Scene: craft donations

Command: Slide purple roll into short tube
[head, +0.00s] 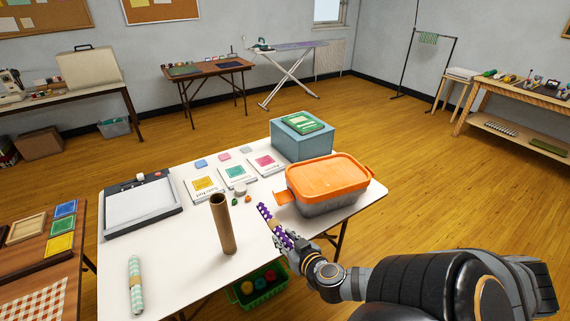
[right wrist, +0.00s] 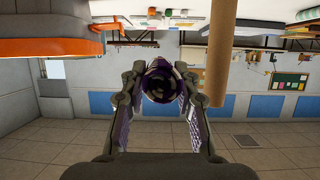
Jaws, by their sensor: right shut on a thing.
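The purple roll (head: 265,214) has pale dots and is tilted over the white table. My right gripper (head: 283,238) is shut on it; its fingers hide part of it. In the right wrist view the roll (right wrist: 160,80) is seen end-on between the two fingers. The short tube (head: 222,223) is brown cardboard and stands upright on the table, to the left of the roll. It also shows in the right wrist view (right wrist: 221,50), to the right of the roll and apart from it. My left gripper is not in view.
An orange-lidded bin (head: 328,174) stands to the right of the roll, near a blue box (head: 301,143). A mint-patterned roll (head: 135,284) lies at the table's front left, and a paper trimmer (head: 141,204) behind it. The white table (head: 172,256) is clear around the tube's left side.

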